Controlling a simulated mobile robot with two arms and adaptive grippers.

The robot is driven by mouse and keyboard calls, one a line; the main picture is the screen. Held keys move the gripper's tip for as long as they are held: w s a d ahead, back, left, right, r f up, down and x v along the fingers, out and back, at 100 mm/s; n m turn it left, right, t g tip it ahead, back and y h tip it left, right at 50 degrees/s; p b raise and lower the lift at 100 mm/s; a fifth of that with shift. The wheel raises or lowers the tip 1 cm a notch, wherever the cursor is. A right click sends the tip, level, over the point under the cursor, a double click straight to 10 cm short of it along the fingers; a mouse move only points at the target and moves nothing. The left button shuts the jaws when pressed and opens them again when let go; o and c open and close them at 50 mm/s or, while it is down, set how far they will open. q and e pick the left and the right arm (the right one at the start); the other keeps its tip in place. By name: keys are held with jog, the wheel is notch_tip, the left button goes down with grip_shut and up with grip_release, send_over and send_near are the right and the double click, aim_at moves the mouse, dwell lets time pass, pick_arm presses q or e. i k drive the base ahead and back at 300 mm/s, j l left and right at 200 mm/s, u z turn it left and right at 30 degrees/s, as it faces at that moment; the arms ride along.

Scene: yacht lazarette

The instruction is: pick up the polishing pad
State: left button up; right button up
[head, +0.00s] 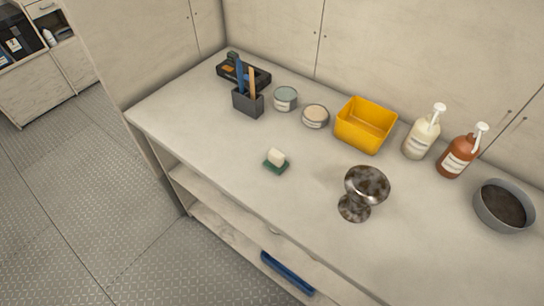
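A small dark green pad (275,166) with a cream block-like top lies on the light worktop (220,165), near its front edge; it looks like the polishing pad. It stands clear of the other things, with bare worktop around it. Neither of my grippers is in view.
A tarnished metal goblet (366,186) stands to the right of the pad. Behind are a dark tool holder (248,103), two round tins (285,98), a yellow bin (364,127), two pump bottles (422,138) and a grey bowl (503,206). A blue item (287,271) is on the shelf below.

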aim_at(277, 162)
jog(key=i+j+z, duration=0.1)
jog(key=j+z, duration=0.25)
jog(key=j, duration=0.45)
jog(key=j+z, duration=0.35)
jog(key=j, duration=0.4)
